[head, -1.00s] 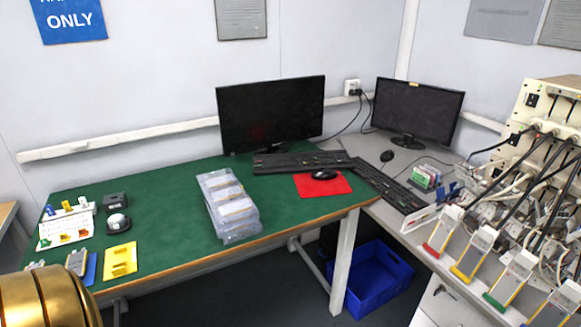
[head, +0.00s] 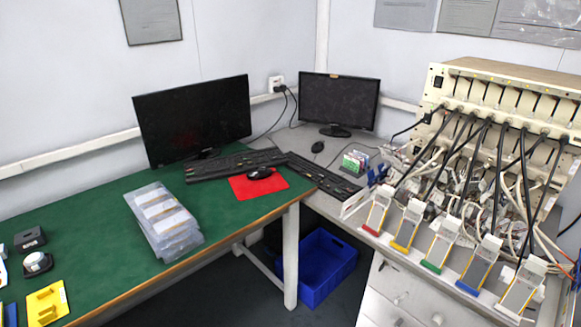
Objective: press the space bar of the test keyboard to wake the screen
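Two black keyboards show in the head view. One keyboard (head: 322,174) lies on the grey bench beside the cabled rack, in front of the right monitor (head: 338,102). The other keyboard (head: 236,165) lies on the green bench in front of the left monitor (head: 192,119). Both screens are dark. The picture does not label which keyboard is the test keyboard, and the space bars are too small to make out. Neither of my grippers is in view.
A rack (head: 500,110) with many cables and several colour-tipped pouch holders stands right of the grey bench keyboard. A mouse (head: 318,147) and a small card holder (head: 355,161) are near it. Clear plastic boxes (head: 165,222) sit on the green bench. A blue crate (head: 318,268) is on the floor.

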